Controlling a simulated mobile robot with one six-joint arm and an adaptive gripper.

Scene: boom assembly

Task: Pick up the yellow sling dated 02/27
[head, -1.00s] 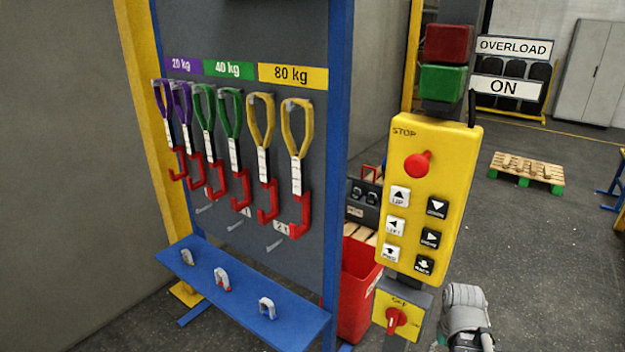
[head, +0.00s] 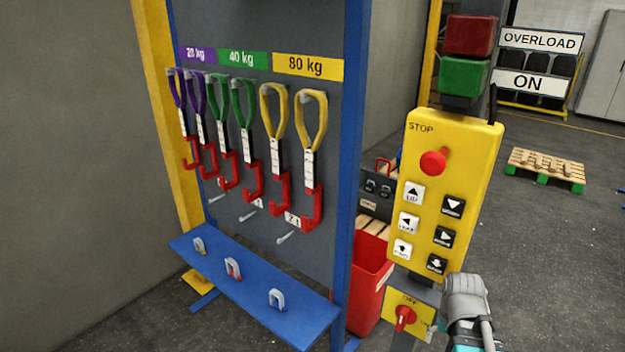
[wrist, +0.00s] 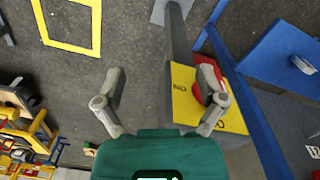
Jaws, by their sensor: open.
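Two yellow slings hang side by side under the yellow 80 kg label in the head view: the left yellow sling (head: 276,118) and the right yellow sling (head: 311,122). Each has a white tag and a red hook at its lower end. The dates on the tags are too small to read, so I cannot tell which is 02/27. My gripper (wrist: 160,98) is open and empty in the wrist view, in front of the yellow box with the red rotary switch (wrist: 210,84). In the head view my arm shows at the lower right, well away from the slings.
Purple slings (head: 198,92) and green slings (head: 243,104) hang left of the yellow ones. A blue shelf (head: 255,290) with several shackles juts out below. A blue post (head: 352,180) and yellow control panel (head: 455,190) stand between the slings and my arm.

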